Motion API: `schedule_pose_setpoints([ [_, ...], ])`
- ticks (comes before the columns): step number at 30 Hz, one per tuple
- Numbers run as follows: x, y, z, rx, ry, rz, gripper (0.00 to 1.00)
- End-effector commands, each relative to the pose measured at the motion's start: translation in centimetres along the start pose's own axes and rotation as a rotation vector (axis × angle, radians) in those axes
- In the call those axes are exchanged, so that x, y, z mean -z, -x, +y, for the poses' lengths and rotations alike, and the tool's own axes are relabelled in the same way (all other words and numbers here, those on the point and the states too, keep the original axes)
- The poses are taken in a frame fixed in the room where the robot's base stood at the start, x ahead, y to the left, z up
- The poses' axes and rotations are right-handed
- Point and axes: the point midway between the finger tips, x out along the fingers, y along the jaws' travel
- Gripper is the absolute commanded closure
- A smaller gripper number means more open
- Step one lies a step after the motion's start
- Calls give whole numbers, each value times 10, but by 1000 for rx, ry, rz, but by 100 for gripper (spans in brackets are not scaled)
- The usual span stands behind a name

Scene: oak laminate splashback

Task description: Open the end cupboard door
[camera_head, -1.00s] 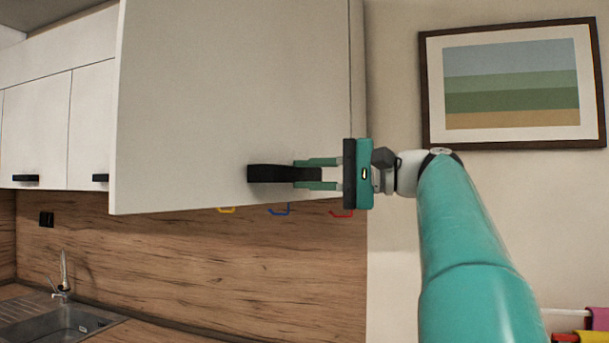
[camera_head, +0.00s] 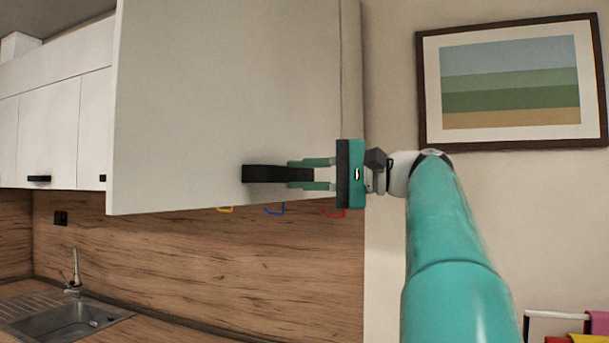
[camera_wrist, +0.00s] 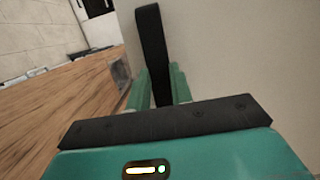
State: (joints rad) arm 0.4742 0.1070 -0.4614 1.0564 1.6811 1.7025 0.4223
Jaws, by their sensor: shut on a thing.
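The end cupboard door (camera_head: 220,90) is a large pale panel in the head view, standing out from the cupboard row at an angle. Its black bar handle (camera_head: 262,173) sits near the door's lower edge. My gripper (camera_head: 300,174) comes from the right, with its teal fingers above and below the handle's right part, shut on it. In the wrist view the black handle (camera_wrist: 151,45) runs between the two teal fingers (camera_wrist: 160,88), and the door face (camera_wrist: 240,60) fills the right side. The inside of the cupboard is hidden behind the door.
More pale cupboards (camera_head: 48,130) with black handles hang at the left. Below are a wood splashback (camera_head: 200,260), a sink (camera_head: 70,318) with a tap, and coloured hooks (camera_head: 274,209). A framed picture (camera_head: 510,85) hangs at right, above a rail with cloths (camera_head: 598,322).

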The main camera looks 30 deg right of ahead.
Motion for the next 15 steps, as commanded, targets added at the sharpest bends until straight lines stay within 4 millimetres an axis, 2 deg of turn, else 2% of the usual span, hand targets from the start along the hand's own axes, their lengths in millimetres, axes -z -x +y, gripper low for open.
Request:
schedule_pose_setpoints([
  [5,0,0,0,2,1,-1,100],
  [6,0,0,0,2,1,-1,74],
  [9,0,0,0,1,1,-2,56],
  [15,0,1,0,1,1,-3,56],
])
